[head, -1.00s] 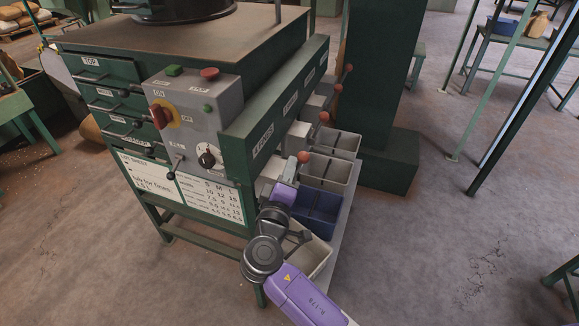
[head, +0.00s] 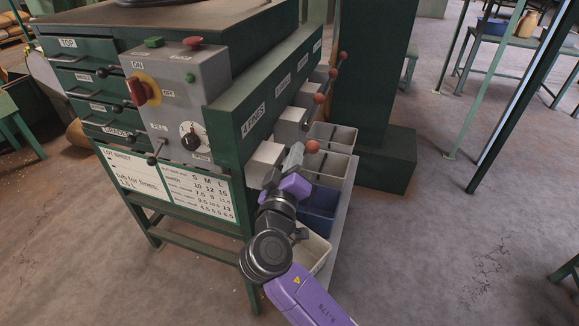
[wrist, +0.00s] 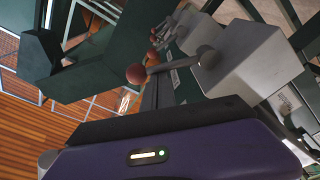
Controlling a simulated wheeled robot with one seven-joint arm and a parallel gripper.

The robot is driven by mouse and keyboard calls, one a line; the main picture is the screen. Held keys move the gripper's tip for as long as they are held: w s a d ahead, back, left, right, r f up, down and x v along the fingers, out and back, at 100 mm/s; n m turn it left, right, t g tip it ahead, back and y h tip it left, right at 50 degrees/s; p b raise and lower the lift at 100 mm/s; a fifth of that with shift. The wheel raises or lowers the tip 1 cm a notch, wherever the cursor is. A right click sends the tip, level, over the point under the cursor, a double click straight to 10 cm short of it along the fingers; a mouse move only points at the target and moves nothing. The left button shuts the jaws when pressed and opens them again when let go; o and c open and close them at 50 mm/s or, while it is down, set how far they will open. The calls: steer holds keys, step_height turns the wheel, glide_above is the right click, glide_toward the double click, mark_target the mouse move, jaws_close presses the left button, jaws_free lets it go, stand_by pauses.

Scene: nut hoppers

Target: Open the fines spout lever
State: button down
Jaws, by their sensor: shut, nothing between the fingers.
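The fines spout is the nearest pale grey box (head: 264,161) under the "4 FINES" label (head: 254,122) on the green hopper rail in the head view. Its lever ends in a red ball (head: 312,146). The ball (wrist: 136,73) also shows in the wrist view, on a short rod running to a round hub (wrist: 207,57) on the grey spout box (wrist: 250,55). My gripper (head: 295,154) is shut and empty, its fingers pointing up just left of the ball. In the wrist view the fingers stand below the rod, close to it; contact cannot be told.
Further levers with red balls (head: 319,98) line the rail behind. Bins stand on a shelf below the spouts: a blue one (head: 319,208) and a cream one (head: 314,251) beside my arm. A green column (head: 370,80) stands behind.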

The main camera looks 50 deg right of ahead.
steer(key=s+f+m+b, duration=0.1)
steer(key=m+b, duration=0.1)
steer(key=b, duration=0.2)
steer(key=f+m+b, duration=0.1)
steer(key=m+b, duration=0.2)
steer(key=b, duration=0.1)
steer(key=s+d+f+m+g+h+b, duration=0.1)
steer(key=m+b, duration=0.1)
steer(key=b, duration=0.2)
steer(key=shift+s, duration=0.35)
steer(key=shift+m, duration=0.3)
